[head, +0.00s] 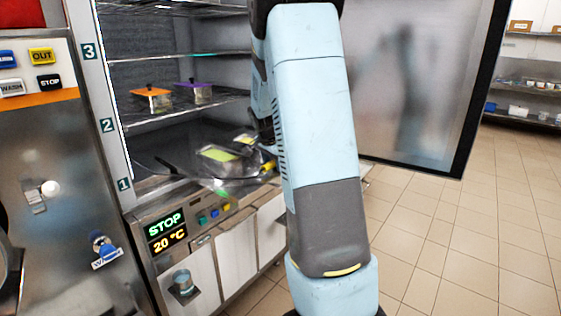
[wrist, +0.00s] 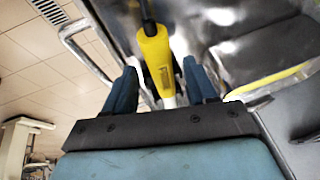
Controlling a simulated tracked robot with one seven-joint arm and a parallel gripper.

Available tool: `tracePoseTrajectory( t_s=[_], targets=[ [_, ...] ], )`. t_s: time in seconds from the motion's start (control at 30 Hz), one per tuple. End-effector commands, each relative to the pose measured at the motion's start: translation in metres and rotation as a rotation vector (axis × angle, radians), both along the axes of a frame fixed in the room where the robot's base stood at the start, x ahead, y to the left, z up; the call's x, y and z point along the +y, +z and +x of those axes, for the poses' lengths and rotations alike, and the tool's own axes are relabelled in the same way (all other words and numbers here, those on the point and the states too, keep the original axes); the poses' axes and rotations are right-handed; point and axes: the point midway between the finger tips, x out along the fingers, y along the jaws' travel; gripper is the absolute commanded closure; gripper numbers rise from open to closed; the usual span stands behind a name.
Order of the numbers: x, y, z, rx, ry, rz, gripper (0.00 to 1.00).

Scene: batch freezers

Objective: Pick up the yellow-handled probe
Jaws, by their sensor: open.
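The yellow-handled probe (wrist: 156,55) shows in the wrist view, its yellow grip reaching down between the blue fingers of my gripper (wrist: 161,72). A dark shaft or cable leaves the grip at the top and a pale tip shows at its lower end. The fingers are apart on either side of the handle, with visible gaps, so it is not clamped. In the head view only a small yellow bit of the probe (head: 268,166) shows at the freezer's lowest level, beside my arm. My arm hides most of the gripper there.
The open freezer has wire shelves with an orange-lidded pan (head: 152,98) and a purple-lidded pan (head: 196,92). A green-lidded pan (head: 219,154) sits lower, close to the probe. The open door (head: 415,85) stands right of my arm. Tiled floor (head: 440,240) is clear at right.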

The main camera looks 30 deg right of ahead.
Motion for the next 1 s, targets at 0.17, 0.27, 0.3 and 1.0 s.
tracePoseTrajectory(
  t_s=[0.17,0.27,0.3,1.0],
  targets=[
    [-0.0001,-0.0005,-0.0001,0.0,0.0,0.0,0.44],
    [-0.0001,-0.0014,-0.0001,0.001,0.0,0.0,0.44],
    [-0.0002,-0.002,-0.0002,0.001,0.0,0.0,0.44],
    [-0.0002,-0.0048,-0.0001,0.001,0.0,0.0,0.6]
  ],
)
